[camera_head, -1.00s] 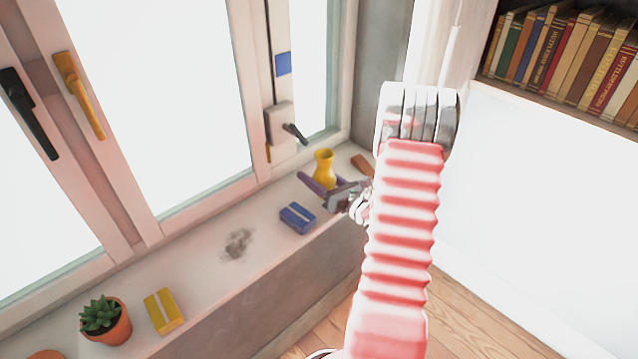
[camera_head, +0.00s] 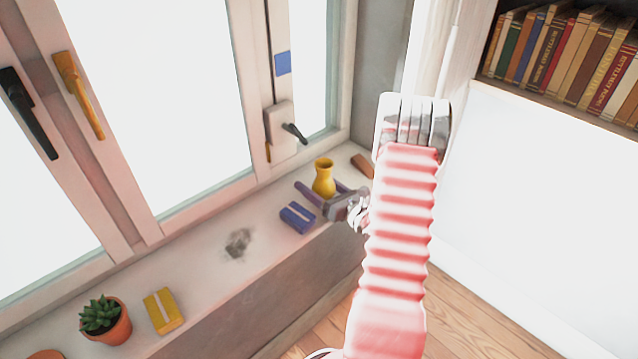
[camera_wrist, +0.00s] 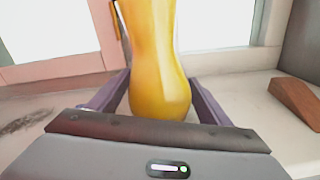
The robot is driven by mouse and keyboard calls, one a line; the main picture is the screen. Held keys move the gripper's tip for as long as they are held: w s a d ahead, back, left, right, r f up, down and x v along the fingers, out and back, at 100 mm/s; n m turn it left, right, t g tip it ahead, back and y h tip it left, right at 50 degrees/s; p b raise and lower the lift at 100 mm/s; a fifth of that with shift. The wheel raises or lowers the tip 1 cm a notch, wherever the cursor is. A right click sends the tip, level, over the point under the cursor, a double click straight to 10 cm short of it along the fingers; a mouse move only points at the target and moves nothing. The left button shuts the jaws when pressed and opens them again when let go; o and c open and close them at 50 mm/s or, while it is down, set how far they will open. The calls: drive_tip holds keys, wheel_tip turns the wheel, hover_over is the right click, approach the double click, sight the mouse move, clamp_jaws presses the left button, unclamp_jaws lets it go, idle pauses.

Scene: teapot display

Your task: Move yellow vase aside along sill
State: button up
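The yellow vase (camera_head: 324,180) stands upright on the window sill (camera_head: 205,262), toward its far right end near the corner. My gripper (camera_head: 325,186) is low over the sill, with its purple fingers on either side of the vase. In the wrist view the vase (camera_wrist: 157,65) fills the middle between the spread fingers, with its top cut off. Gaps show between the vase's lower body and the fingers, so the gripper is open around it.
A blue block (camera_head: 297,217) lies just left of my gripper. A brown wedge (camera_head: 363,165) lies right of the vase; it also shows in the wrist view (camera_wrist: 296,100). A dark smudge (camera_head: 238,242), a yellow block (camera_head: 163,311) and a potted succulent (camera_head: 105,320) are farther left.

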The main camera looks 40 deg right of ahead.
sight(332, 196)
drive_tip(key=shift+s, duration=0.1)
drive_tip(key=s, duration=1.2)
drive_tip(key=shift+d+r, duration=0.1)
drive_tip(key=shift+d, duration=0.05)
drive_tip(key=shift+w, duration=0.1)
idle(0.5)
